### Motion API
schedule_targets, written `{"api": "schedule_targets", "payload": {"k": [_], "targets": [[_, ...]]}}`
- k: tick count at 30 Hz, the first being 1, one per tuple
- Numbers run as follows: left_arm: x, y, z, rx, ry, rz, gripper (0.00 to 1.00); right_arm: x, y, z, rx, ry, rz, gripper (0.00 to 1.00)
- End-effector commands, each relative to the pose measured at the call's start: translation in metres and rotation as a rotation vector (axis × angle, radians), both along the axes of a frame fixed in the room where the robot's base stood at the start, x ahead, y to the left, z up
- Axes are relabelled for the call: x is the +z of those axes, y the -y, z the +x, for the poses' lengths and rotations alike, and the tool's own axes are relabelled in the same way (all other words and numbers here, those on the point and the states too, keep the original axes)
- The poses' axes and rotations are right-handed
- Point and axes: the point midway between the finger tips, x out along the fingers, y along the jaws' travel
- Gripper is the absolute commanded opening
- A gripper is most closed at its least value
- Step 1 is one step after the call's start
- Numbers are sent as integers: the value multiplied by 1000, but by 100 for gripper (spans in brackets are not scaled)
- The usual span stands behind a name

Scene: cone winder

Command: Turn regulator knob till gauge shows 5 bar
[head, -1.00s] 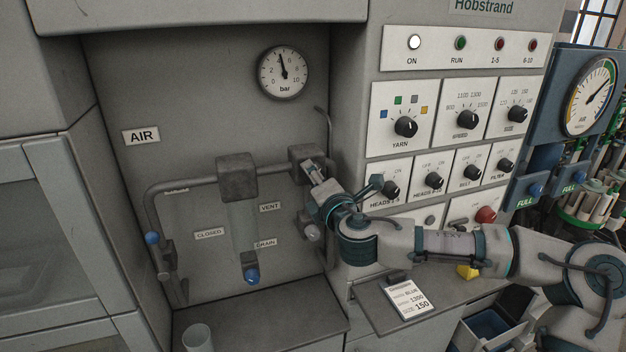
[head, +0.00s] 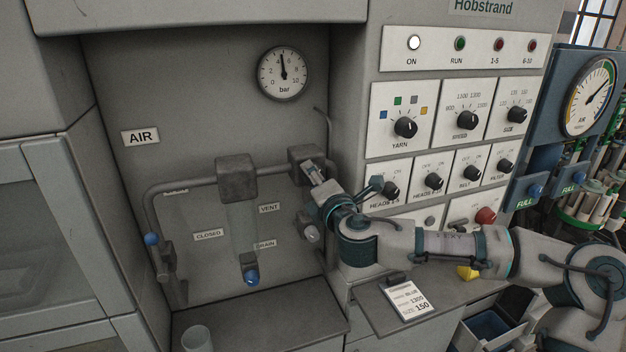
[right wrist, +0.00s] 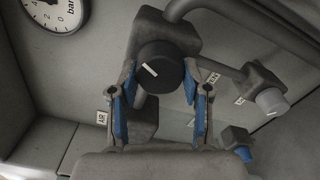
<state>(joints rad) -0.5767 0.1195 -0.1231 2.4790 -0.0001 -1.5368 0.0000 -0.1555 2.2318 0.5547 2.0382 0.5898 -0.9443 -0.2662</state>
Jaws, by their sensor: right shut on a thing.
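The round pressure gauge (head: 283,73), marked bar, is on the back panel. Its black needle points almost straight up, close to the middle of the scale. The gauge is cut off in the right wrist view (right wrist: 56,10). The regulator's black knob (right wrist: 160,67) with a white mark shows in the right wrist view, on the grey regulator body (head: 303,160) at the pipe's right end. My right gripper (head: 316,170) is shut on the knob, with its blue-padded fingers (right wrist: 160,80) on both sides. In the head view the gripper hides the knob. My left gripper is out of view.
A grey pipe with a filter bowl (head: 242,215) and a blue drain knob (head: 251,276) is left of the gripper. A grey valve knob (head: 312,234) is just below my right arm. The control panel (head: 440,75) with several dials stands close on the right.

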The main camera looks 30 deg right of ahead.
Motion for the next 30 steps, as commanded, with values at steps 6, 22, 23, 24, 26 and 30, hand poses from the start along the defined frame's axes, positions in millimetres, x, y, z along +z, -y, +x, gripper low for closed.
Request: {"api": "schedule_targets", "payload": {"k": [6, 22, 23, 24, 26, 30], "targets": [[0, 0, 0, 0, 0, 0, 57, 1, 2, 0, -5, 2, 1, 13], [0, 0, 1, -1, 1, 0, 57, 0, 0, 0, -1, 0, 0, 73], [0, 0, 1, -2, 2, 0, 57, 0, 0, -1, -1, 0, 0, 73], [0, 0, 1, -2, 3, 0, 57, 1, -1, -3, -1, 0, 0, 73], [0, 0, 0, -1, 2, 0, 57, 1, -2, -8, 0, 1, 0, 73], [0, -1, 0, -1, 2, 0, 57, 1, -8, -32, 3, 2, 1, 73]]}}
